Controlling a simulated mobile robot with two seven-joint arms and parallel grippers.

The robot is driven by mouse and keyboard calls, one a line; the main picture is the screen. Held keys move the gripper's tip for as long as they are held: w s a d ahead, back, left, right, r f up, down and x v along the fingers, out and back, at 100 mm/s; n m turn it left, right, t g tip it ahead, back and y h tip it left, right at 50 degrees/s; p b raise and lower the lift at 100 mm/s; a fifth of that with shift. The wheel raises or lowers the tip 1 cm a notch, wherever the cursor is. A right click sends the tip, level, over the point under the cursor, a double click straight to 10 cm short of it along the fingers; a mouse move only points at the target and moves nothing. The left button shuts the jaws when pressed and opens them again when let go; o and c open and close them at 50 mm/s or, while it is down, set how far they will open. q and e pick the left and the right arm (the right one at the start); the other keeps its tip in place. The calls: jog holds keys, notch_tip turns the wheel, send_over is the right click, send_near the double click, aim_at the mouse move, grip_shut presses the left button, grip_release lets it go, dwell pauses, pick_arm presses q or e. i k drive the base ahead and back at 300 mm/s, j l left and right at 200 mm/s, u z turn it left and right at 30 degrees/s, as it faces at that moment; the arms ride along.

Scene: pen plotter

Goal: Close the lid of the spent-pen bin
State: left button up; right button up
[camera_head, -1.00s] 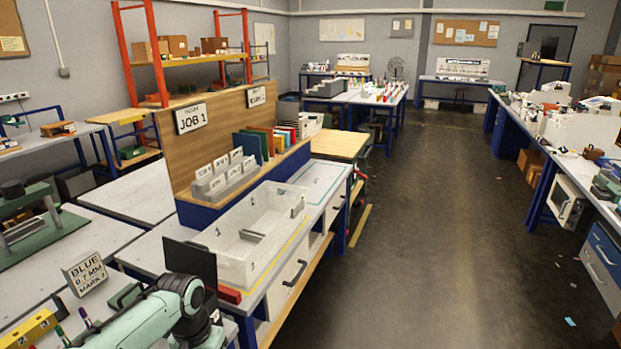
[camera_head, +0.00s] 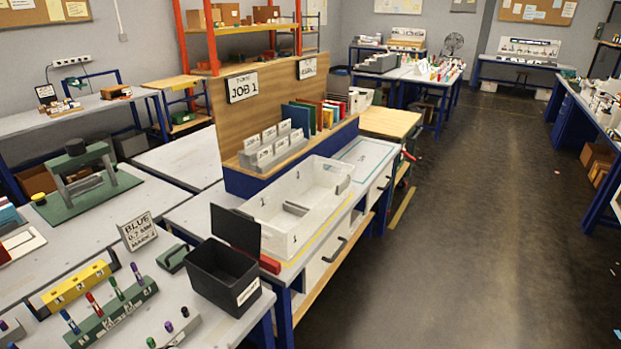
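A black open-topped bin (camera_head: 212,292) stands at the front right corner of the near table, with a white label on its front whose text is too small to read. A black flat panel (camera_head: 235,229), which looks like its lid, stands upright at the bin's far edge, so the bin is open. I cannot see any pen inside; its floor is dark. Neither of my grippers is in view.
A pen rack (camera_head: 113,315) with several pens, a yellow block (camera_head: 77,286) and a sign reading BLUE 0.7 MM (camera_head: 138,231) stand left of the bin. A white tray (camera_head: 277,246) lies beyond the lid. The floor on the right (camera_head: 480,220) is clear.

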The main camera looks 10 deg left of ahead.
aim_at(238, 228)
jog(key=u, duration=0.95)
jog(key=i+l+u, duration=0.1)
jog(key=l+u, duration=0.15)
jog(key=u, duration=0.15)
jog(key=i+l+u, duration=0.1)
jog(key=l+u, duration=0.15)
jog(key=u, duration=0.15)
jog(key=l+u, duration=0.65)
jog(key=l, duration=0.2)
jog(key=l+u, duration=0.25)
jog(key=l, duration=0.2)
jog(key=k, duration=0.05)
